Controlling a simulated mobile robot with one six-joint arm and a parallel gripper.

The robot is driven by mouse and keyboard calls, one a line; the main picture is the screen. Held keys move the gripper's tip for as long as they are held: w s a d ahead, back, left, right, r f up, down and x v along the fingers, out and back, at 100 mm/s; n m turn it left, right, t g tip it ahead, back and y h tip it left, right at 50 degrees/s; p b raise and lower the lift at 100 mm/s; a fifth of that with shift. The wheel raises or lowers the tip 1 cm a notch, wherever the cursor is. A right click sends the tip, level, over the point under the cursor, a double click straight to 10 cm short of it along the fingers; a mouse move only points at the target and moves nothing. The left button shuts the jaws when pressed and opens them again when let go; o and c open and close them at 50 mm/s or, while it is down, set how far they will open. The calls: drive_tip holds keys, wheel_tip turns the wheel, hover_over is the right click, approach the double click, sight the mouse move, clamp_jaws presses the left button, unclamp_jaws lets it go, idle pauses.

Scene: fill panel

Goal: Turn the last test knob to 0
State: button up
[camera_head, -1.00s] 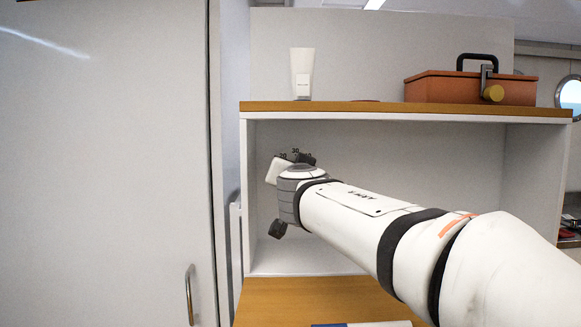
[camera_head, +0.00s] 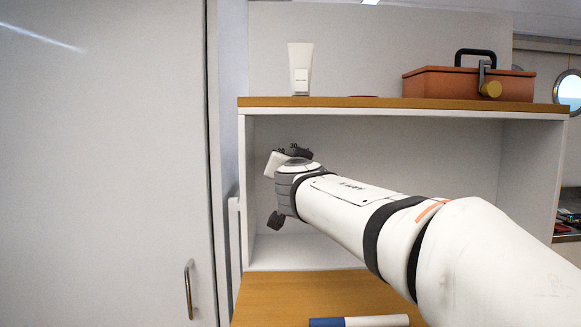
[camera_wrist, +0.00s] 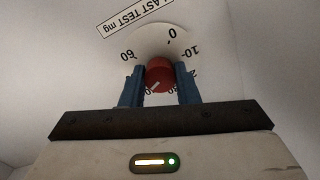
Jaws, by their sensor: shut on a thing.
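The last test knob (camera_wrist: 159,76) is red and sits between the two blue fingers of my gripper (camera_wrist: 160,70) in the wrist view, with a finger against each side. A pale mark on its face slants toward the lower left, away from the 0. The round white dial (camera_wrist: 157,42) shows 0 at the top right, 10 at the right and 60 at the left. Its lower numbers are partly hidden by the knob and fingers. The label "LAST TEST mg" (camera_wrist: 134,16) reads upside down above it.
The dial is inside an open shelf bay with a wooden top (camera_head: 350,102). A white tube (camera_head: 301,68) and an orange toolbox (camera_head: 465,83) stand above. A blue and white pen-like object (camera_head: 358,321) lies on the wooden surface below. A tall grey door (camera_head: 110,170) is at left.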

drive_tip(key=shift+f+n+b, duration=0.1)
drive_tip(key=shift+n+b, duration=0.2)
drive_tip(key=shift+b, duration=0.05)
drive_tip(key=m, duration=3.2)
drive_tip(key=shift+m, duration=0.3)
idle(0.4)
drive_tip(key=shift+p, duration=0.3)
drive_tip(key=o, duration=1)
